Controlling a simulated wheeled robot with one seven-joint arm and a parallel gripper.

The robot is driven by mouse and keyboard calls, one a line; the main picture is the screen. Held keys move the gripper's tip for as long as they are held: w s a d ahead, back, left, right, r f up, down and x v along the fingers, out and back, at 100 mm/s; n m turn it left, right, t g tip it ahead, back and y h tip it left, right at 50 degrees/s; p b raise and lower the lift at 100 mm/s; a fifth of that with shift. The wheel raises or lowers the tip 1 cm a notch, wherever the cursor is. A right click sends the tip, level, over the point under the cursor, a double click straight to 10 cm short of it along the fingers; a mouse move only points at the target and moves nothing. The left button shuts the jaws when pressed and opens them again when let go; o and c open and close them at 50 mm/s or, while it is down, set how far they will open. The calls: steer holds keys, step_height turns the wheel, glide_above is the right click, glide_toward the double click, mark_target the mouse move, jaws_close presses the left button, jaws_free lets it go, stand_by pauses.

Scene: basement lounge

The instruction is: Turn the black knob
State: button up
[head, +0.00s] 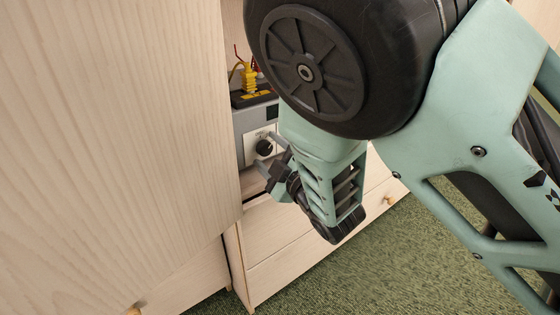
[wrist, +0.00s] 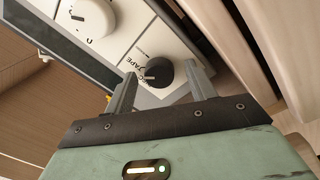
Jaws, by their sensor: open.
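The black knob (head: 264,147) sits on the white front panel of a grey device in a cabinet opening in the head view. In the wrist view the black knob (wrist: 158,73) is round, with a light pointer mark, beside lettering on the white panel. My gripper (wrist: 160,85) is open, with one finger to the left of the knob and one to the right. The fingertips are close to the knob; whether they touch it I cannot tell. In the head view my gripper (head: 268,155) reaches to the device's front, and my arm hides part of the device.
A larger white knob (wrist: 93,17) is on the same panel, up and left of the black one. A yellow object (head: 249,78) stands on the grey device (head: 240,122). A pale wooden cabinet panel (head: 110,120) is close on the left. Drawers (head: 290,235) lie below.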

steer(key=r+p+v, duration=0.1)
steer(key=p+v, duration=1)
steer(key=v, duration=0.6)
steer(key=shift+f+p, duration=0.35)
steer(key=shift+p, duration=0.05)
steer(key=shift+d, duration=0.15)
